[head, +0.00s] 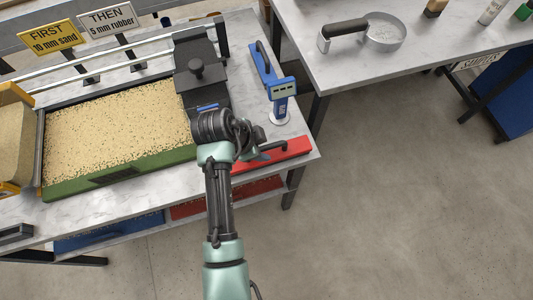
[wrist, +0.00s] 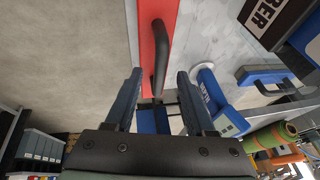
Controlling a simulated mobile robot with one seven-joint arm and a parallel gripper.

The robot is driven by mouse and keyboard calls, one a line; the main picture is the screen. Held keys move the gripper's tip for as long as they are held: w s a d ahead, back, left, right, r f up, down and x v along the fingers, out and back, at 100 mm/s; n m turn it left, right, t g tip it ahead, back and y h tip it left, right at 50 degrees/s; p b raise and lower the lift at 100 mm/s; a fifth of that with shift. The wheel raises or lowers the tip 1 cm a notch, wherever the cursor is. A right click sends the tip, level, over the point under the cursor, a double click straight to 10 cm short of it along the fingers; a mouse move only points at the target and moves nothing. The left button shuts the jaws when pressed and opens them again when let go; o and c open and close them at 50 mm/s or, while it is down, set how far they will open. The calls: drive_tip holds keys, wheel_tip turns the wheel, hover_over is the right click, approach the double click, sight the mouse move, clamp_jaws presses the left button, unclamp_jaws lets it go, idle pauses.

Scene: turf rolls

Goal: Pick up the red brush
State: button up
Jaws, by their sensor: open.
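The red brush (head: 285,154) lies along the front right edge of the marble-topped table, its dark handle arched above the red body. In the wrist view the red body (wrist: 148,30) runs up from the middle, and the black handle (wrist: 161,55) stands over it. My gripper (head: 258,151) is over the brush's left part in the head view, hiding some of it. In the wrist view my gripper (wrist: 159,77) is open, with one finger on each side of the line of the handle's near end. Nothing is held. I cannot tell how high the fingers are.
A blue gauge (head: 281,102) stands just behind the brush, with a blue brush (head: 264,64) beyond it. A green-sided sand tray (head: 110,135) with a dark sliding block (head: 197,75) is at left. A second table (head: 410,55) holds a pan. Floor is free at right.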

sight(263, 148)
drive_tip(key=shift+x, duration=1.55)
drive_tip(key=shift+c, duration=0.2)
clamp_jaws()
